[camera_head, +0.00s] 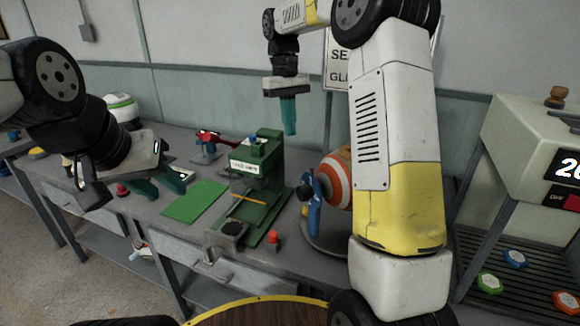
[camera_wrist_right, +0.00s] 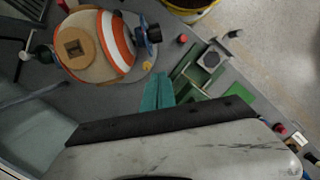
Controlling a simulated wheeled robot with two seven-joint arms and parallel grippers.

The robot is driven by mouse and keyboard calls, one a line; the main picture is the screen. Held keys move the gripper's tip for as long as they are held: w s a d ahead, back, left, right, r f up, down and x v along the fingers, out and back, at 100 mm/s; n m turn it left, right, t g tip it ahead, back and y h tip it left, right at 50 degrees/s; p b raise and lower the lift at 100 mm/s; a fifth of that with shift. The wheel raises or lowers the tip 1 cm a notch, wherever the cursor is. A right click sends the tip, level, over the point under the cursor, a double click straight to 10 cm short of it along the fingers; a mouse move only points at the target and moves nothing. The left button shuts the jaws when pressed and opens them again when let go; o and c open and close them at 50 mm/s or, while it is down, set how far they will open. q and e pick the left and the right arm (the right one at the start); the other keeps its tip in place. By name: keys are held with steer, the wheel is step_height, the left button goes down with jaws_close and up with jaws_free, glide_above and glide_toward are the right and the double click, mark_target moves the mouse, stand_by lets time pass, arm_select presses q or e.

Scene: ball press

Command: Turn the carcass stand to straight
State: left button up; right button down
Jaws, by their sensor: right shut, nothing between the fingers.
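The carcass stand shows in the head view as a round grey base (camera_head: 312,238) with a blue clamp (camera_head: 314,205) beside an orange and white striped ball (camera_head: 337,180). My right arm hides its right part. In the right wrist view the striped ball (camera_wrist_right: 118,42) lies at upper left, with a wooden disc on its face and a blue part (camera_wrist_right: 147,32) on its right. My right gripper (camera_head: 289,132) is shut and empty, raised above and behind the stand; its teal fingers (camera_wrist_right: 157,92) point down beside the ball. My left gripper (camera_head: 163,184) is open and empty near the green mat.
A green press (camera_head: 258,175) stands left of the stand, with a red button (camera_head: 273,237) in front. A green mat (camera_head: 194,203) lies left of it, and a red vise (camera_head: 208,138) is behind. A machine with a display (camera_head: 535,150) stands at right.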

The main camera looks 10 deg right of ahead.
steer(key=s+d+f, duration=0.1)
steer(key=s+f, duration=0.1)
steer(key=f, duration=0.4)
steer(key=s+f, duration=0.2)
steer(key=f, duration=0.4)
steer(key=shift+s+d, duration=0.35)
steer(key=shift+s, duration=0.05)
steer(key=shift+s, duration=0.1)
